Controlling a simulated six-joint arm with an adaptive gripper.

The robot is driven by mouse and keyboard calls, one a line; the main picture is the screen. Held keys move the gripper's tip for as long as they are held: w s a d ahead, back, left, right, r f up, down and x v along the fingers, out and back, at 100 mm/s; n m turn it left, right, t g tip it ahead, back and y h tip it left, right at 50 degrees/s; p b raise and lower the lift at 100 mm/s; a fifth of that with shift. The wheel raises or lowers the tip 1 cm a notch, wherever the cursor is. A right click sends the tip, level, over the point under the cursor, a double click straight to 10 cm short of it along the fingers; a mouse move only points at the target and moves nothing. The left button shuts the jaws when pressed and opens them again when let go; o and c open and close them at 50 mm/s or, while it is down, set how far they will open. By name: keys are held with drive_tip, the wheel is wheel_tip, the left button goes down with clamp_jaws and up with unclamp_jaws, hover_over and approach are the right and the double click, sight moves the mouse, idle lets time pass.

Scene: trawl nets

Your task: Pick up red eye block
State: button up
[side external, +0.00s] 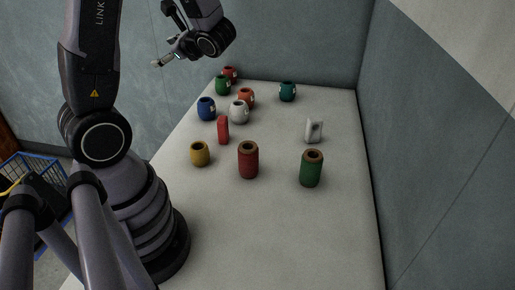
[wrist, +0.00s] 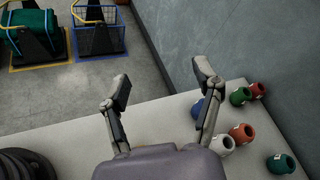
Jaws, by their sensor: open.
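A small upright red block (side external: 223,130) stands on the pale table (side external: 270,225) in the side view, just in front of the white and blue pots. Its face is seen nearly edge-on, so I cannot make out an eye in it. It does not show in the wrist view. My gripper (side external: 165,36) is high above the table's far left part, well away from the red block. In the wrist view my gripper (wrist: 162,82) has its two fingers spread wide with nothing between them.
A white block with a hole (side external: 314,131) stands to the right. Several pots crowd behind the red block, including a blue pot (side external: 206,109) and a white pot (side external: 239,112). A yellow pot (side external: 200,154) and red cylinder (side external: 248,160) stand in front. The near table is clear.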

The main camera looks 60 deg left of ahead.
drive_tip(key=w+a+f+m+t+y, duration=0.3)
drive_tip(key=w+f+m, duration=0.2)
drive_tip(key=w+m, duration=0.15)
drive_tip(key=m+t+h, duration=0.6)
drive_tip(key=m+t, duration=0.3)
drive_tip(key=m, duration=0.2)
approach(222, 118)
drive_tip(key=x, duration=0.3)
drive_tip(key=shift+f+n, duration=0.25)
drive_tip(key=shift+f, duration=0.1)
drive_tip(key=x, duration=0.6)
drive_tip(key=shift+w+a, duration=0.25)
drive_tip(key=shift+y, duration=0.3)
clamp_jaws()
drive_tip(key=shift+r, duration=0.15)
